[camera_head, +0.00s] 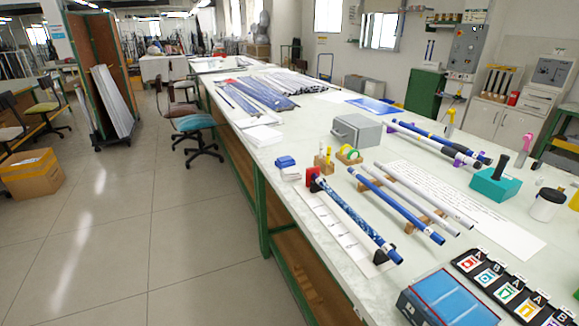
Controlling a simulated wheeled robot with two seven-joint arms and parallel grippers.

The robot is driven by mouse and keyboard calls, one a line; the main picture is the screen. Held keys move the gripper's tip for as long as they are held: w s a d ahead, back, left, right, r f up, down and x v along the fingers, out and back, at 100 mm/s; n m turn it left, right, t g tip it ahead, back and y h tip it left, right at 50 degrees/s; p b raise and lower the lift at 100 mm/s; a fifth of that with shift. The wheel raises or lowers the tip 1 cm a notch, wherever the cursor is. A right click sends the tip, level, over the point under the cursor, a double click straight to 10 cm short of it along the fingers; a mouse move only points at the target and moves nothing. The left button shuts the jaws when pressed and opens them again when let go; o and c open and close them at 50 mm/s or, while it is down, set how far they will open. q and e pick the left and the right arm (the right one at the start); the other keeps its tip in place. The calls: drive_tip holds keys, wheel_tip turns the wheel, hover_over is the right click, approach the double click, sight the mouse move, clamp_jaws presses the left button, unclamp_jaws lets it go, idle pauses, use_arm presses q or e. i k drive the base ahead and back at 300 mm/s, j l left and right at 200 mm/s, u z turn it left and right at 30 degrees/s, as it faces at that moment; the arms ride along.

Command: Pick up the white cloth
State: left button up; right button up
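A small white folded item (291,174), which looks like the white cloth, lies on the long white-topped workbench (345,262) near its left edge. It sits just in front of a small blue object (285,162) and left of the red end stand of a patterned blue rod (352,218). It is too small for me to be sure that it is cloth. A flat white stack (263,135), perhaps paper, lies farther back near the same edge. Neither of my grippers is in view.
Blue rods (402,205) and white rods (425,195) lie on wooden supports. A grey box (356,131), a teal holder (494,186), a blue bin (447,298) and a black labelled strip (510,285) occupy the bench. Open floor (150,240) lies left of it; a chair (195,138) stands beside it.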

sight(287, 175)
drive_tip(key=i+j+z, duration=0.1)
drive_tip(key=i+j, duration=0.3)
drive_tip(key=i+j+z, duration=0.15)
drive_tip(key=i+j, duration=0.25)
drive_tip(key=i+j+z, duration=0.1)
drive_tip(key=i+j, duration=0.25)
drive_tip(key=j, duration=0.25)
